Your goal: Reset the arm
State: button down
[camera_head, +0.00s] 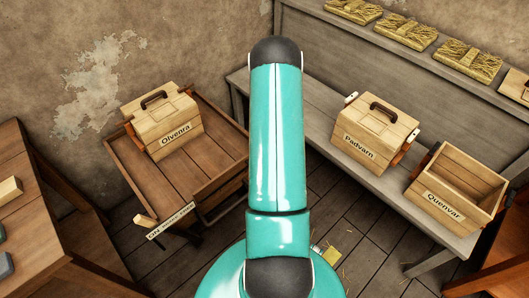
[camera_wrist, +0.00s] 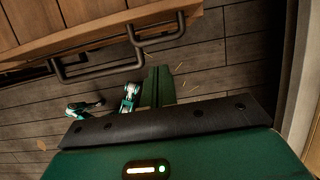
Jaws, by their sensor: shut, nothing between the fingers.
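My teal arm (camera_head: 277,140) stands up through the middle of the head view, bent at dark joints. My gripper (camera_wrist: 158,72) shows in the wrist view as two green fingers side by side, shut and empty. Beyond the fingers are plank flooring and a wooden piece of furniture (camera_wrist: 100,30) with dark bar handles (camera_wrist: 125,50). The fingers appear apart from the handles. The gripper does not show in the head view.
A lidded box labelled Olvenra (camera_head: 163,117) sits on a wooden tray-like stand (camera_head: 135,165) at left. A lidded Padvarn box (camera_head: 375,132) and an open Quenvar box (camera_head: 455,190) stand on a grey bench (camera_head: 315,118). Straw bundles (camera_head: 405,31) line a shelf. A table (camera_head: 40,220) is at left.

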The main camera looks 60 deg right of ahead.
jog(key=shift+w+r, duration=0.15)
jog(key=shift+r, duration=0.6)
jog(key=shift+w+r, duration=0.15)
jog(key=shift+r, duration=0.6)
jog(key=w+a+r+n+t+y, duration=0.1)
jog(key=w+a+r+n, duration=0.35)
jog(key=r, duration=0.35)
jog(key=w+a+r+n+t, duration=0.1)
jog(key=w+a+r+n, duration=0.4)
jog(key=r, duration=0.3)
jog(key=w+a+r+n+y, duration=0.1)
jog(key=w+a+r+n, duration=0.2)
jog(key=a+r+n, duration=0.75)
jog(key=s+a+r+n, duration=0.4)
jog(key=a+r, duration=0.2)
jog(key=a, duration=0.2)
jog(key=s+a+r+n, duration=0.3)
jog(key=a+r+n, duration=0.1)
jog(key=a+r, duration=0.35)
jog(key=s+a+r+n, duration=0.2)
jog(key=s+a+n, duration=0.1)
jog(key=s+n, duration=0.2)
jog(key=s+a+r+n+h, duration=0.1)
jog(key=s+a+r+n, duration=0.1)
jog(key=s+n, duration=0.3)
jog(key=shift+s+a, duration=0.55)
jog(key=shift+a, duration=0.25)
